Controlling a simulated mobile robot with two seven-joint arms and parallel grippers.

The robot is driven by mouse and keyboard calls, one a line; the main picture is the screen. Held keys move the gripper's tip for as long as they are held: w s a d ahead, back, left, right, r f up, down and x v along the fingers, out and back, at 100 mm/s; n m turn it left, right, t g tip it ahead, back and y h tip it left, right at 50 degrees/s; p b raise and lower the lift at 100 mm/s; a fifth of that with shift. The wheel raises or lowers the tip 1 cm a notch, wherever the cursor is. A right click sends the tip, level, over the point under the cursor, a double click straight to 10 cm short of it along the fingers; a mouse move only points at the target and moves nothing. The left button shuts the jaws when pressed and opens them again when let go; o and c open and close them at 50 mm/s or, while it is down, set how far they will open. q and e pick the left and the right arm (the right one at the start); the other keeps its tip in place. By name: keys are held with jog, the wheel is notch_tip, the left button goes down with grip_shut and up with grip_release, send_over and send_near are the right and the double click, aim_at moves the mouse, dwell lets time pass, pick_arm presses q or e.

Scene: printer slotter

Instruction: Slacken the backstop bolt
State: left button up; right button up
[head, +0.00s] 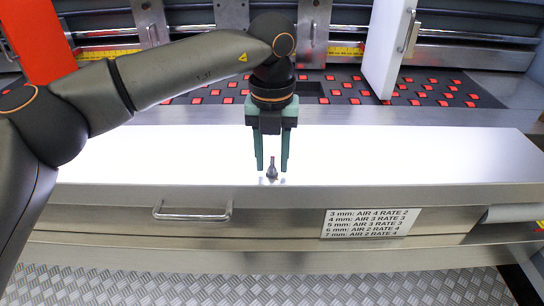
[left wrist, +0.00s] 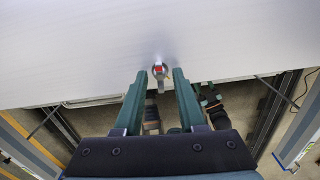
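A small grey bolt-like part (head: 271,171) stands near the front edge of the bright metal table. In the left wrist view it shows as a small grey piece (left wrist: 160,71) with a red spot, close to the table's edge. I cannot tell for certain that it is the backstop bolt. My left gripper (head: 272,168) points down at it, with one green finger on each side. In the left wrist view the fingertips (left wrist: 160,74) are apart, with the part between or just beyond them and gaps at both sides.
The metal table (head: 420,155) is otherwise bare. A drawer handle (head: 192,215) and a rate label (head: 371,223) are on its front. Behind are a dark bed with red squares (head: 440,92), a white upright panel (head: 388,50) and an orange-red panel (head: 38,40).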

aim_at(272, 164)
pick_arm(q)
jog(key=shift+r, duration=0.1)
notch_tip(272, 164, up, 12)
jog(key=p, duration=0.1)
jog(key=shift+r+p, duration=0.2)
jog(key=shift+p, duration=0.1)
pick_arm(e)
jog(key=shift+s+d+r, duration=0.15)
jog(key=shift+s+d, duration=0.3)
pick_arm(q)
jog(key=shift+s+f, duration=0.1)
pick_arm(e)
jog(key=shift+r, duration=0.15)
